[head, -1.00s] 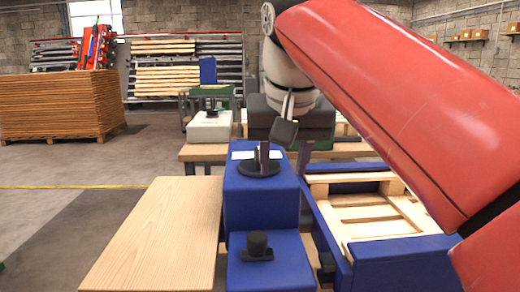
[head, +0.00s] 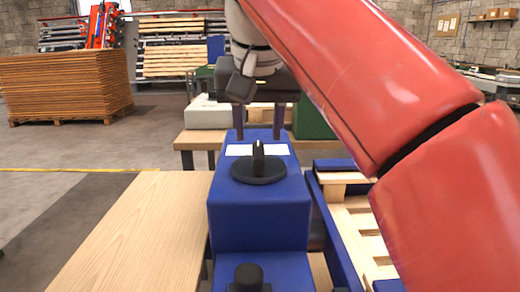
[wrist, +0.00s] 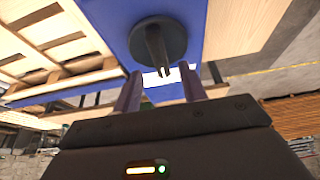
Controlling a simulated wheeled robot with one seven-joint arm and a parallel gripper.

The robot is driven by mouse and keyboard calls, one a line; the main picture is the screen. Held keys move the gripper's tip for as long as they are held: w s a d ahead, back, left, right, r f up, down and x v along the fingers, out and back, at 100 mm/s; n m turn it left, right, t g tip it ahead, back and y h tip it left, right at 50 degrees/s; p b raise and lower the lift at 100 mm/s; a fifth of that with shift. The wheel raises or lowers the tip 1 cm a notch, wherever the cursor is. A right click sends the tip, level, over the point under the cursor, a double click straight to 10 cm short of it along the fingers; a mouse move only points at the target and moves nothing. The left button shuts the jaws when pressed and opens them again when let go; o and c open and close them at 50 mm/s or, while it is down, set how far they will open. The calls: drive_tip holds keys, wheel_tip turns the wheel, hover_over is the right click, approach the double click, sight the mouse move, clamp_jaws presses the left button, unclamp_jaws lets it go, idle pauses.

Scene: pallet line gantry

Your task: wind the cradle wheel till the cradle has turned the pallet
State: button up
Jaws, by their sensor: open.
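A blue box (head: 260,215) stands in the middle of the head view. On its top lies a black round dial (head: 258,170) with a raised bar across it; the dial also shows in the wrist view (wrist: 158,42). I cannot tell for sure whether this is the cradle wheel; no other wheel shows. A wooden pallet (head: 362,228) lies in a blue cradle frame (head: 334,235) to the right, partly hidden by my arm. My gripper (head: 260,131) is open and empty, just beyond the dial and apart from it. In the wrist view its two fingers (wrist: 160,76) point toward the dial.
A lower black knob (head: 248,277) sits on a blue step in front of the box. A bare wooden tabletop (head: 135,235) lies to the left. A stack of boards (head: 65,85) stands at the back left. Grey floor is free between them.

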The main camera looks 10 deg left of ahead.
sight(258, 151)
drive_tip(key=b+x, duration=0.1)
drive_tip(key=x, duration=0.3)
drive_tip(key=shift+w+f, duration=0.1)
drive_tip(key=shift+f, duration=0.3)
clamp_jaws()
